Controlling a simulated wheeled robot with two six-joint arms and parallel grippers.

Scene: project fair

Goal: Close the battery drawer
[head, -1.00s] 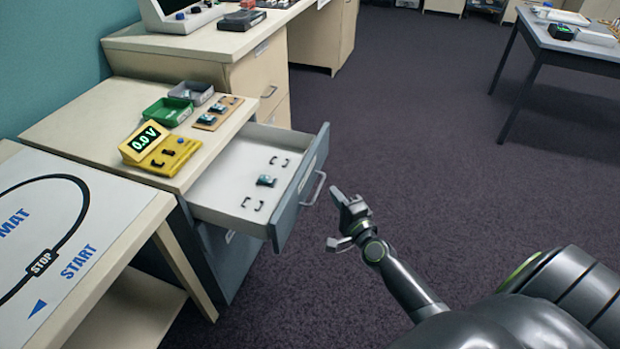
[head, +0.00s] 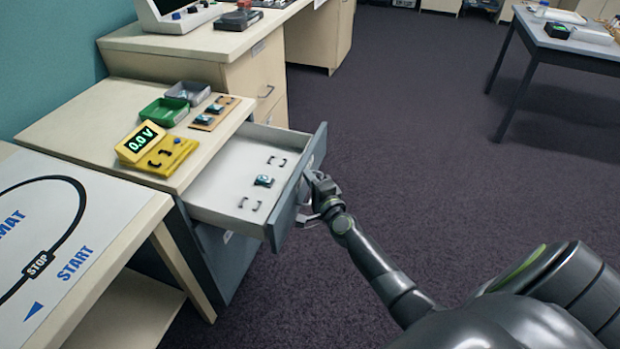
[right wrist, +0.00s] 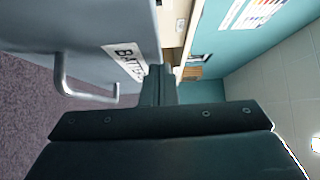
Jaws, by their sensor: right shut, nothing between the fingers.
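The battery drawer (head: 222,189) is pulled out from the grey cabinet under the worktop. In the right wrist view the drawer front (right wrist: 90,22) shows a partly hidden label (right wrist: 124,62) and a metal handle (right wrist: 82,93), with the shut fingers (right wrist: 157,84) near the label. My left gripper is not seen.
A yellow meter (head: 157,148) reading 0.0 V, a green tray (head: 166,111) and a grey tray (head: 188,92) stand on the worktop above the drawer. A mat table (head: 60,230) is at the left. The carpet (head: 440,170) to the right is clear.

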